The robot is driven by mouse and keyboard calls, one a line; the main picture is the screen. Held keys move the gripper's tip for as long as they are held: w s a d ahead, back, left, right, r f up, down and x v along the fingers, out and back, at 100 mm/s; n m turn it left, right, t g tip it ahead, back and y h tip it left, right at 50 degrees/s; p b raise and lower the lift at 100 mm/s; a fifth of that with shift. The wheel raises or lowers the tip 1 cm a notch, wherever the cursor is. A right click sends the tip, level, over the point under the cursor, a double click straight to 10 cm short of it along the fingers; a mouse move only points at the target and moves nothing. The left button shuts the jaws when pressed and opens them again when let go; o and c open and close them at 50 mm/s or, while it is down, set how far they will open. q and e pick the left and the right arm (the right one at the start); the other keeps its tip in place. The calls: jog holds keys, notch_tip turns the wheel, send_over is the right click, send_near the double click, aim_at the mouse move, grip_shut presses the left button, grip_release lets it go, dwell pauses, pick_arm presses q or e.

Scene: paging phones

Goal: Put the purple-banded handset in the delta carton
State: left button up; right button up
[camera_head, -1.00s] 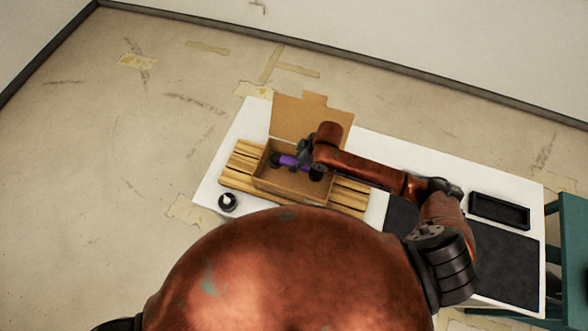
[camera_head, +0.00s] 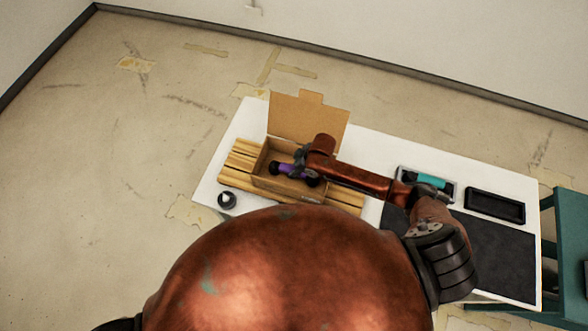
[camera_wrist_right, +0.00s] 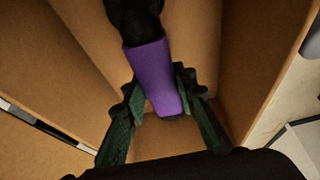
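The purple-banded handset (camera_head: 287,168) has black ends and lies tilted within the open brown carton (camera_head: 262,160). Its purple grip also shows in the right wrist view (camera_wrist_right: 155,75), between the two fingers. My right gripper (camera_head: 299,164) reaches into the carton from the right. In the right wrist view my right gripper (camera_wrist_right: 160,98) has its fingers against both sides of the purple grip. Cardboard walls surround them. Whether the handset touches the carton floor is hard to tell. A faint mark on the carton's front is too small to read. My left gripper is not in view.
The carton stands on wooden slats (camera_head: 236,175) on a white table (camera_head: 375,150), with its back flap (camera_head: 308,118) raised. Right are a tray with a teal-banded handset (camera_head: 427,181), an empty black tray (camera_head: 495,205) and a dark mat (camera_head: 480,250). A small round object (camera_head: 227,200) stands front left.

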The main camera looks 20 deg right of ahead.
jog(key=o, duration=0.4)
jog(key=shift+s, duration=0.1)
jog(key=shift+o, duration=0.2)
jog(key=v, duration=1.2)
jog(key=shift+b, duration=0.3)
